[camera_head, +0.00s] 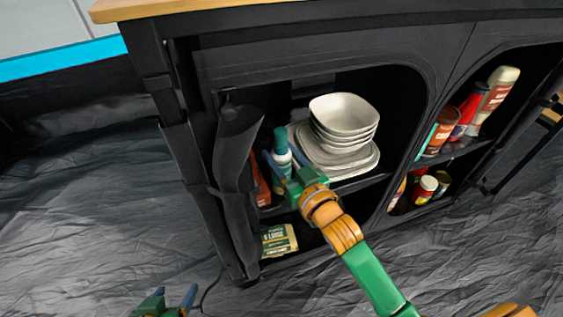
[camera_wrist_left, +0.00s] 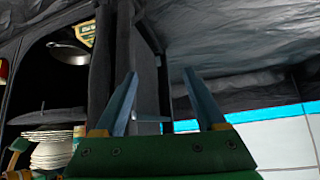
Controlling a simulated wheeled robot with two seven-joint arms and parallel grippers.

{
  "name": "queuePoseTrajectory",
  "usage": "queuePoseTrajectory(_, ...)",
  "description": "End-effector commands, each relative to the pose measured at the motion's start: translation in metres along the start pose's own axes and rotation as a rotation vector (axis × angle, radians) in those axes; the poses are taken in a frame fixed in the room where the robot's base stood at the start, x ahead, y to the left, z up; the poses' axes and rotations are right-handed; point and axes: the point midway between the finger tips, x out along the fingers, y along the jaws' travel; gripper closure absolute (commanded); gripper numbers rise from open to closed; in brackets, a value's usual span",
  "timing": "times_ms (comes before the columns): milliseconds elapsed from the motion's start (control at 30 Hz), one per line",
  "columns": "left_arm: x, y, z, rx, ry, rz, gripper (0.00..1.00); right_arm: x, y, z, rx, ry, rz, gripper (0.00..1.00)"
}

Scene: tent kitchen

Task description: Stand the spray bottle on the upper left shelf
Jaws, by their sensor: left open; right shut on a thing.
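The spray bottle (camera_head: 281,144), white with a teal top, is upright in the upper left compartment of the black cabinet, left of the dishes. My right gripper (camera_head: 279,168) reaches in from the lower right and is shut on it. The gripper hides the bottle's lower part, so I cannot tell whether its base touches the upper left shelf (camera_head: 361,183). My left gripper (camera_head: 170,301) is open and empty, low at the front left, away from the cabinet; its two blue fingers also show in the left wrist view (camera_wrist_left: 166,105).
Stacked bowls (camera_head: 344,115) and plates (camera_head: 350,164) stand right of the bottle. A reddish item (camera_head: 262,186) is at its left, beside a hanging black flap (camera_head: 233,165). A box (camera_head: 279,240) lies below. Several bottles and cans (camera_head: 471,105) fill the right compartments.

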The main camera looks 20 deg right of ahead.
Motion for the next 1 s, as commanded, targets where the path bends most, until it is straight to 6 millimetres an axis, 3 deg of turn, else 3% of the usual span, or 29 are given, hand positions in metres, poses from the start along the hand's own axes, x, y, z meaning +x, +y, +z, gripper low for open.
queuePoseTrajectory(100, 0.002, 0.002, -0.028, 0.006, 0.14, 0.003, 0.27, 0.0, 0.0, 0.006, 0.0, 0.001, 0.0, 1.0)
queuePoseTrajectory(267, -0.001, 0.004, -0.053, 0.011, 0.262, 0.008, 0.27, 0.0, 0.0, 0.01, 0.0, 0.001, 0.0, 1.0)
queuePoseTrajectory(667, -0.003, 0.005, -0.06, 0.012, 0.299, 0.009, 0.27, 0.0, 0.0, 0.011, 0.0, 0.001, 0.0, 1.0)
queuePoseTrajectory(700, -0.003, 0.005, -0.061, 0.012, 0.3, 0.009, 0.27, 0.0, 0.0, 0.011, 0.001, -0.001, 0.0, 0.35)
queuePoseTrajectory(800, -0.003, 0.005, -0.061, 0.012, 0.299, 0.009, 0.27, 0.0, 0.0, 0.011, 0.001, -0.001, 0.0, 0.13)
queuePoseTrajectory(1000, -0.003, 0.005, -0.06, 0.012, 0.299, 0.009, 0.27, 0.0, 0.0, 0.011, 0.001, 0.0, 0.0, 0.13)
